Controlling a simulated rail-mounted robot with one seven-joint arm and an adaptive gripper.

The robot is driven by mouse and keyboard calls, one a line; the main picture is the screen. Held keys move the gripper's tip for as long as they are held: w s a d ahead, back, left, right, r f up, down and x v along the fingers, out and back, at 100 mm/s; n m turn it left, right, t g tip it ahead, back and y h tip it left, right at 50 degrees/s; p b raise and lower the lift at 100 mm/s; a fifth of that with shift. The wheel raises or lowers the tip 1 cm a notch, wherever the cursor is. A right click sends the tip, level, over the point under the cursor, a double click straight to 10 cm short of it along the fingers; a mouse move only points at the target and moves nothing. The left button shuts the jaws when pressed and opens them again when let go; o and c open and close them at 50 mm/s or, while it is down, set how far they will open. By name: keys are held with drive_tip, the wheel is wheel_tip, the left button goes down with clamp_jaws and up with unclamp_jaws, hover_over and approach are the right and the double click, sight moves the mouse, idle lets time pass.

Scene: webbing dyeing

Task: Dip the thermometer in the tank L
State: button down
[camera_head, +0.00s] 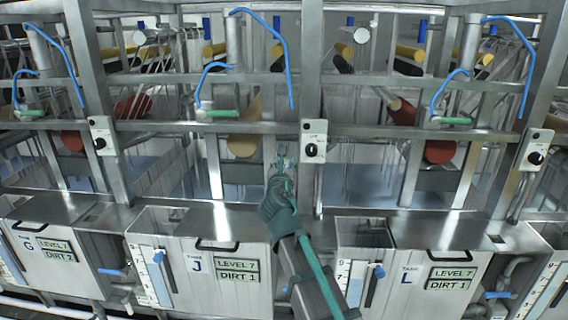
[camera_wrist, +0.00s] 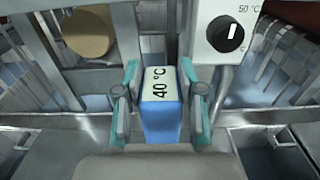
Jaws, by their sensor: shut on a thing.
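My gripper (camera_wrist: 160,105) is shut on the thermometer (camera_wrist: 160,118), a blue block with a white face reading "40 °C" in the wrist view. In the head view my gripper (camera_head: 283,165) is raised in front of the frame, above and between tanks J and L; the thermometer is hard to make out there. Tank L (camera_head: 425,278) stands at the lower right of my gripper, labelled "LEVEL 7" and "DIRT 1". Its open top is at its left part, beside a metal lid with a black handle. The thermometer is apart from the tank.
Tank J (camera_head: 205,270) is at the lower left and tank G (camera_head: 45,255) farther left. A control box with a dial (camera_head: 313,142) sits on the post just right of my gripper. Metal bars, blue hoses (camera_head: 513,45) and rollers (camera_head: 440,150) fill the space behind.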

drive_tip(key=shift+f+b, duration=6.15)
drive_tip(key=shift+f, duration=2.95)
drive_tip(key=c, duration=0.6)
unclamp_jaws()
drive_tip(key=s, duration=1.2)
